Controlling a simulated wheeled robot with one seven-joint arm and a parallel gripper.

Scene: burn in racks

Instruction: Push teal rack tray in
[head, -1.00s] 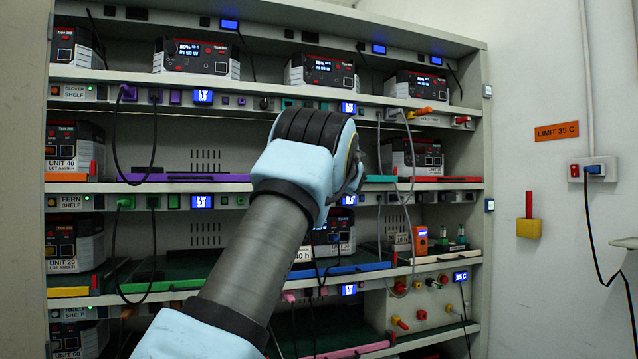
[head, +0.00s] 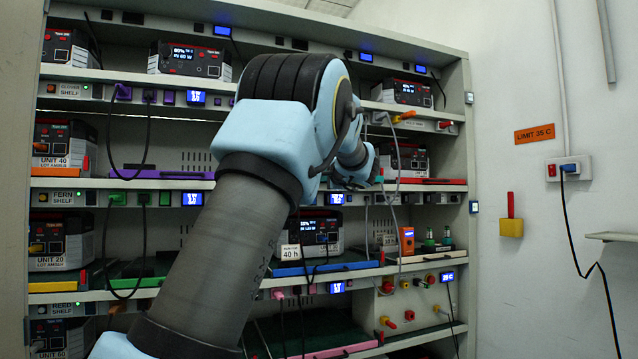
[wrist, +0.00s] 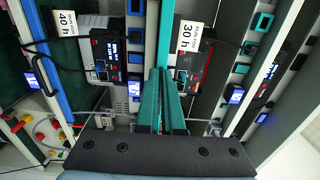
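The teal rack tray (wrist: 166,30) shows in the wrist view as a narrow teal front strip running up the middle, between the 40 h unit (wrist: 102,50) and the 30 h unit (wrist: 190,65). My gripper (wrist: 163,72) reaches up from the dark bolted plate at the bottom of that view. Its two fingers look teal and lie together, with nothing seen between them. The fingertips line up with the tray's strip; I cannot tell whether they touch it. In the head view my arm hides the fingers and most of this tray.
A blue-fronted tray (head: 335,267) sits one shelf lower, with the 40 h unit on it. A purple-fronted tray (head: 165,174) is left and a red-fronted one (head: 435,181) right on the middle shelf. Cables (head: 395,200) hang near my wrist.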

